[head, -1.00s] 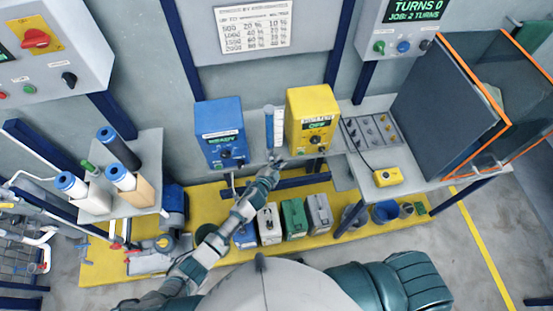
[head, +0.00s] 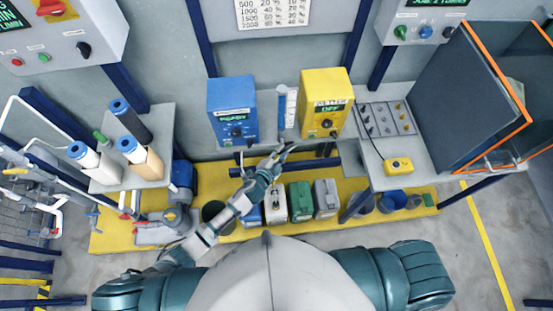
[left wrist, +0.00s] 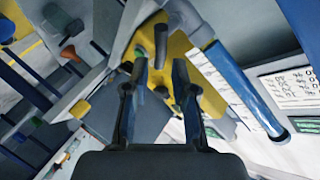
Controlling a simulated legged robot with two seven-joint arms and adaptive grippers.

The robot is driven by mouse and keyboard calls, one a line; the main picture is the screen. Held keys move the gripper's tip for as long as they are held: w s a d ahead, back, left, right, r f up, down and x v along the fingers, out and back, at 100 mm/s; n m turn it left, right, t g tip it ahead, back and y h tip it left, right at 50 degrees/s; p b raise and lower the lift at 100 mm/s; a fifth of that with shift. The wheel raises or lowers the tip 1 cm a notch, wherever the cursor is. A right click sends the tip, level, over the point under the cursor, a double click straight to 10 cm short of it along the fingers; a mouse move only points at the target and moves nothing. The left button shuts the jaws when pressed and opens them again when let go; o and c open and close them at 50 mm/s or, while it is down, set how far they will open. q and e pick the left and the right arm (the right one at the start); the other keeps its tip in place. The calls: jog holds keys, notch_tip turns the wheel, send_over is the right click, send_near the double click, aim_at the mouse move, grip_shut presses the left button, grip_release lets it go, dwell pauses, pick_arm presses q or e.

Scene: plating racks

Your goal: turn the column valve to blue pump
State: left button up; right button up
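The blue pump (head: 232,112) stands at the left on the back bench, and a yellow pump (head: 325,105) stands to its right. A slim upright column (head: 286,108) with a blue part is between them; it also shows as a blue tube in the left wrist view (left wrist: 250,93). My left gripper (head: 286,151) is just below the column's foot. In the left wrist view its fingers (left wrist: 160,65) are apart. A dark rounded handle (left wrist: 161,42), perhaps the valve's, shows beyond and between the fingertips; contact cannot be told. My right gripper is out of view.
Several canisters (head: 300,200) stand on the yellow floor platform under the bench. A small yellow control box (head: 398,166) is on the right bench. A shelf (head: 155,130) with capped cylinders is at the left. A dark orange-edged panel (head: 450,95) is at right.

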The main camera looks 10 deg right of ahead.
pick_arm(q)
jog(key=v, duration=0.5)
jog(key=shift+s+d, duration=0.1)
jog(key=shift+d, duration=0.05)
jog(key=shift+d, duration=0.1)
